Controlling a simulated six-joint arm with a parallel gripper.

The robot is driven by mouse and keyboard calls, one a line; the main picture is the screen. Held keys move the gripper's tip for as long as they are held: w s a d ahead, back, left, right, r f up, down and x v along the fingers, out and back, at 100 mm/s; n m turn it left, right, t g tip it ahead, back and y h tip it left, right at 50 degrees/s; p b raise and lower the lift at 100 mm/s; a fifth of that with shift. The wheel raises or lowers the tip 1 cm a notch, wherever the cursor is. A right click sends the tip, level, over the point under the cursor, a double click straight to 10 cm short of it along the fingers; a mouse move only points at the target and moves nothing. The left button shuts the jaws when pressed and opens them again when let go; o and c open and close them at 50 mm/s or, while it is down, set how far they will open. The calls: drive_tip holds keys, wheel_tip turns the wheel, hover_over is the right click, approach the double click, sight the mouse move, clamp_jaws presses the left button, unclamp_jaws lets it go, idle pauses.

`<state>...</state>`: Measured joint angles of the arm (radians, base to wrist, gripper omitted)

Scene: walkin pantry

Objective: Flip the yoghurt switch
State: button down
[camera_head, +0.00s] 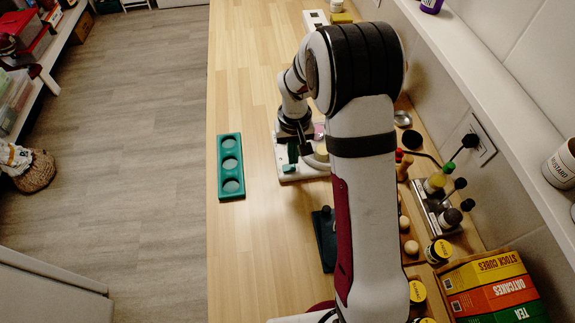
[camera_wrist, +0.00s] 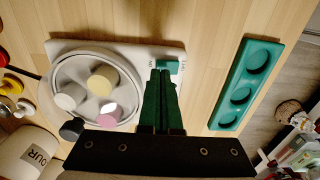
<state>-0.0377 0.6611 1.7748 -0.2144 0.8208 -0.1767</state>
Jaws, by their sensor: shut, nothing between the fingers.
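A white appliance, likely the yoghurt maker, lies on the wooden counter; its base (camera_head: 288,172) shows partly under my arm. In the wrist view it has a round tray (camera_wrist: 57,80) holding several short cylinders with white, yellow, grey and pink tops. A small green part, likely the switch (camera_wrist: 176,66), sits on the base beside the tray. My gripper (camera_wrist: 161,74) is shut and empty, with its dark green fingertips over the base, right at this part. The fingers hide some of the green part, and I cannot tell whether they touch it or which way it is set.
A green tray with three round recesses (camera_head: 230,168) lies left of the appliance; it also shows in the wrist view (camera_wrist: 222,119). Jars, a metal rack (camera_head: 428,212) and food boxes (camera_head: 490,290) line the wall. The counter's front left is clear.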

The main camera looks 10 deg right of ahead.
drive_tip(key=shift+f, duration=0.95)
idle(0.3)
drive_tip(key=shift+r, duration=3.5)
drive_tip(key=s+r+m+y, duration=0.1)
drive_tip(key=s+r+m, duration=0.1)
drive_tip(key=s+r, duration=0.45)
drive_tip(key=s+r+m, duration=0.1)
drive_tip(key=s+r, duration=0.3)
drive_tip(key=s, duration=0.5)
drive_tip(key=s+a+m, duration=0.1)
drive_tip(key=s+m, duration=0.1)
drive_tip(key=s, duration=1.1)
drive_tip(key=shift+a+m+y, duration=0.3)
drive_tip(key=shift+a+y, duration=0.1)
drive_tip(key=shift+r, duration=0.1)
